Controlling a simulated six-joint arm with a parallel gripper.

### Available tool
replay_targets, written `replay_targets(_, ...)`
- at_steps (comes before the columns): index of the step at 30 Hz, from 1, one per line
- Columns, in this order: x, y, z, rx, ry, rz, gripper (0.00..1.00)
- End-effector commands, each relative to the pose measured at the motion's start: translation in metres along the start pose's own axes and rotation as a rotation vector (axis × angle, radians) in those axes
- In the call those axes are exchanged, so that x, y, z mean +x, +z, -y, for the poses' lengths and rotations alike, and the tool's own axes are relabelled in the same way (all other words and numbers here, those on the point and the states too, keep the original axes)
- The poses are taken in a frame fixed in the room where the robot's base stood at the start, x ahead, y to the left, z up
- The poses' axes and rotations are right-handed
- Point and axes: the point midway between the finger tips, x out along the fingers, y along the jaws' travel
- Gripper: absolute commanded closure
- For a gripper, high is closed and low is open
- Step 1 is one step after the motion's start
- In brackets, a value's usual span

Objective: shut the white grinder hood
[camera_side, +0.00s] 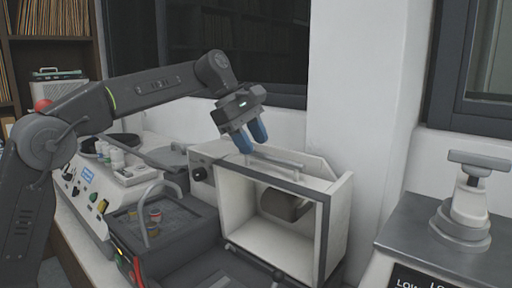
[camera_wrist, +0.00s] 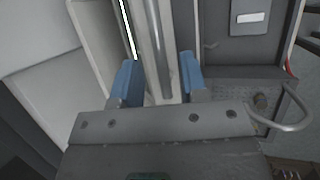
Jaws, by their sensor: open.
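The white grinder hood (camera_side: 341,215) is a box-like cover at the middle right of the side view. Its dark-edged front is open, and a dark rounded part (camera_side: 287,204) shows inside. A pale bar handle (camera_side: 277,160) runs along the hood's top edge. My gripper (camera_side: 251,146) is open, with its blue fingers pointing down at the left end of this bar. In the wrist view the bar (camera_wrist: 161,45) lies between the two blue fingers of my gripper (camera_wrist: 158,62), with gaps showing beside it. I cannot tell how far down the fingers reach.
A dark tray unit with a curved tap (camera_side: 150,207) and small cups stands left of the hood. A white control machine with bottles (camera_side: 115,158) is further left. A wall pillar (camera_side: 350,100) rises close behind the hood. A white-topped press (camera_side: 464,205) stands at the right.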

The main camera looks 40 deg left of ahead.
Motion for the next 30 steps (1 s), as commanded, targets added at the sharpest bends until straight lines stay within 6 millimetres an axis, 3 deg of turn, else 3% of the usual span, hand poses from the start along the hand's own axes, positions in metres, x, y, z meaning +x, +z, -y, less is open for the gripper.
replay_targets(6, 0.018, 0.000, 0.000, 0.001, -0.001, 0.000, 0.60)
replay_targets(15, 0.020, 0.000, 0.000, 0.000, 0.000, 0.000, 0.60)
replay_targets(27, 0.020, 0.000, 0.000, 0.000, 0.000, 0.000, 0.98)
replay_targets(30, 0.019, 0.000, 0.000, 0.000, 0.000, -0.001, 1.00)
